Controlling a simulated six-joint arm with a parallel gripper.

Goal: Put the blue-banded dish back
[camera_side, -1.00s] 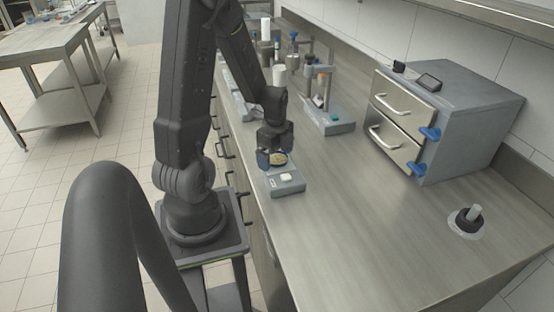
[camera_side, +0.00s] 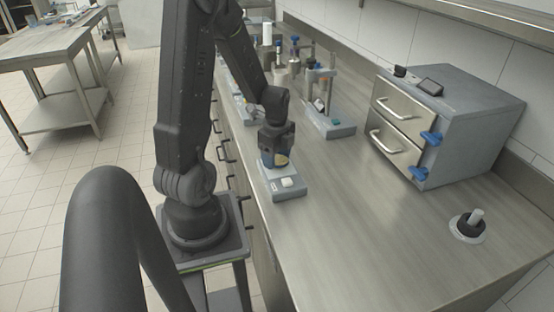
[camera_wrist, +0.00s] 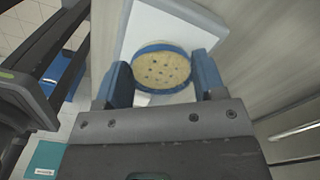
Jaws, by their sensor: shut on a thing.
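The blue-banded dish (camera_wrist: 162,68) is round, with a pale speckled filling inside a blue rim. It sits between the two blue fingers of my gripper (camera_wrist: 164,80), which is shut on it in the wrist view. In the side view my gripper (camera_side: 276,157) points down over a grey bench device (camera_side: 283,187) with a white square on its front. Only a small pale part of the dish (camera_side: 282,161) shows there, mostly hidden by the fingers. I cannot tell whether the dish touches the device.
A grey cabinet (camera_side: 470,120) with two drawers and blue clips stands at the right. A stand with a grey base (camera_side: 331,127) and several other devices are behind my gripper. A black knob-like piece (camera_side: 467,224) is at the front right.

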